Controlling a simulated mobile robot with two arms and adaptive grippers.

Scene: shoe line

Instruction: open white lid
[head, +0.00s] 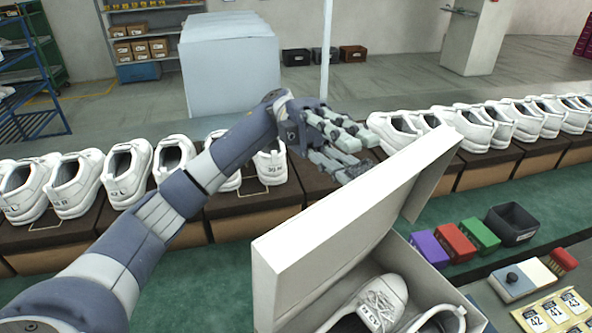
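A white shoebox (428,272) stands in front of me with its white lid (345,235) raised and tilted. The lid stands well clear of the opening, and its inner side is partly hidden. White shoes (375,305) lie inside the box. My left gripper (362,157) is just beyond the lid's upper edge, with its fingers spread and nothing between them. I cannot tell whether it touches the lid. My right gripper is out of view.
White shoes (125,172) stand in a row on a dark-topped line (235,215) behind the box. At right on the green surface are a purple block (429,249), a red block (455,243), a green block (481,235) and a black bin (512,224). Number cards (555,312) lie at lower right.

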